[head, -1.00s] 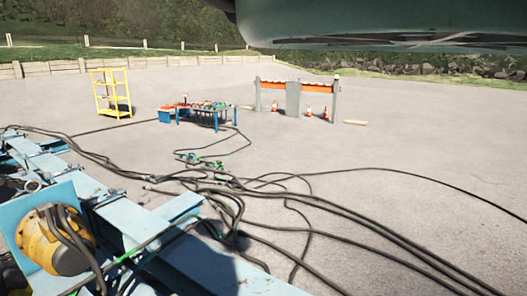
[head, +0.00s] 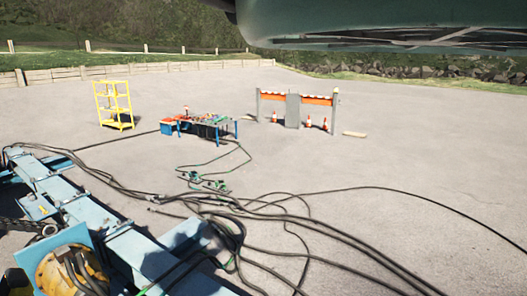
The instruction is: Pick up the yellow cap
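I cannot make out a yellow cap for certain. A tiny yellow spot (head: 336,90) shows on top of the right post of the orange-and-grey barrier, too small to identify. A blue-legged table (head: 237,130) stands in the middle distance with several small red, green and dark items on it, too small to tell apart. My gripper is not in view.
A yellow shelf rack (head: 115,104) stands left of the table. The barrier (head: 311,99) has orange cones by it. Dark cables (head: 330,232) cross the ground in front. A blue steel frame (head: 85,213) with a yellow motor (head: 66,272) fills the lower left. Open pavement lies right.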

